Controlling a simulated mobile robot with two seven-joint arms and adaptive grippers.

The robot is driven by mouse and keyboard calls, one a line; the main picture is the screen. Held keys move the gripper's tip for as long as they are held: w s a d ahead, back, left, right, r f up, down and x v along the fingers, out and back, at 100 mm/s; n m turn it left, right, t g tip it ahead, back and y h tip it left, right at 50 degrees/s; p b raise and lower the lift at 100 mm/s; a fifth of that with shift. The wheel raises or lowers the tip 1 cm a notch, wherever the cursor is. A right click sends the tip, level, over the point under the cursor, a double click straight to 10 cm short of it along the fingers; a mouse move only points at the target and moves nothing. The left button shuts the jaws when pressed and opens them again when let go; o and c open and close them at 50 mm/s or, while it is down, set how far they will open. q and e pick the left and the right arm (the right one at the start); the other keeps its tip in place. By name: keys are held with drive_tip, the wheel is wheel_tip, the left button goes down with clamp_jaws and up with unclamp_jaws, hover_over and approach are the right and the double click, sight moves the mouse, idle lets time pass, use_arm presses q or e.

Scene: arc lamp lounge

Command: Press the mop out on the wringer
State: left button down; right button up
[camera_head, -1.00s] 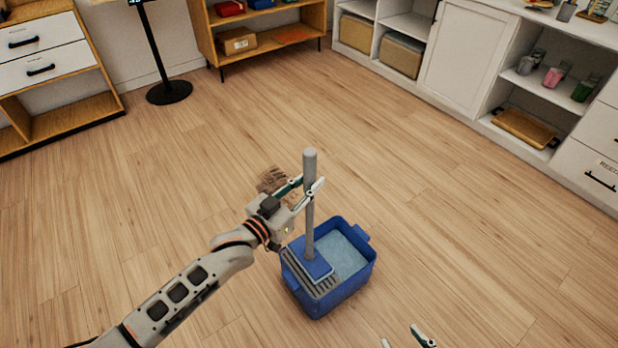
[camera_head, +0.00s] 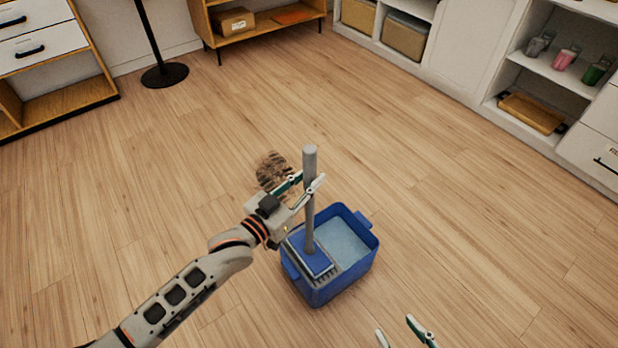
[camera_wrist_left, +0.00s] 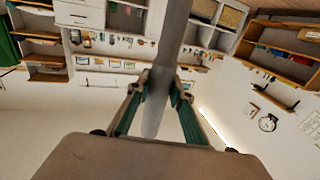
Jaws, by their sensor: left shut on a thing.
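The mop has a grey handle (camera_head: 309,160) and a flat blue head (camera_head: 314,262). Its handle stands close to upright. The head is over the grey slatted wringer (camera_head: 326,277) at the left side of the blue bucket (camera_head: 347,283) and covers most of the slats. Contact pressure cannot be seen. My left gripper (camera_head: 304,187) is shut on the upper handle, which also runs between its fingers in the left wrist view (camera_wrist_left: 156,95). My right gripper (camera_head: 402,334) shows only its fingertips at the bottom edge, spread apart and empty.
Pale water (camera_head: 345,243) lies in the bucket's right part. A brown dirty patch (camera_head: 273,172) is on the floor behind the mop. A lamp base (camera_head: 164,75), a wooden shelf (camera_head: 265,42) and white cabinets (camera_head: 455,60) stand farther back. The floor around the bucket is clear.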

sight(305, 167)
use_arm(q)
drive_tip(key=shift+f, duration=0.25)
use_arm(e)
drive_tip(key=shift+s+f, duration=0.15)
drive_tip(key=shift+f, duration=0.25)
idle(0.3)
use_arm(q)
drive_tip(key=shift+s+f+b, duration=0.15)
drive_tip(key=shift+f+b, duration=0.2)
drive_tip(key=shift+f, duration=0.45)
use_arm(e)
drive_tip(key=shift+s+f, duration=0.15)
drive_tip(key=shift+f, duration=0.05)
use_arm(q)
drive_tip(key=shift+w+r+p, duration=0.2)
drive_tip(key=shift+r+p, duration=1)
drive_tip(key=shift+r, duration=0.9)
drive_tip(key=shift+r+p, duration=1.3)
drive_tip(key=shift+r, duration=0.55)
drive_tip(key=shift+s+f, duration=0.1)
use_arm(e)
drive_tip(key=w+r+t, duration=0.1)
drive_tip(key=w+r, duration=0.3)
drive_tip(key=r, duration=0.5)
drive_tip(key=shift+w+r+t, duration=0.2)
drive_tip(key=shift+r+t, duration=0.05)
drive_tip(key=shift+t, duration=0.05)
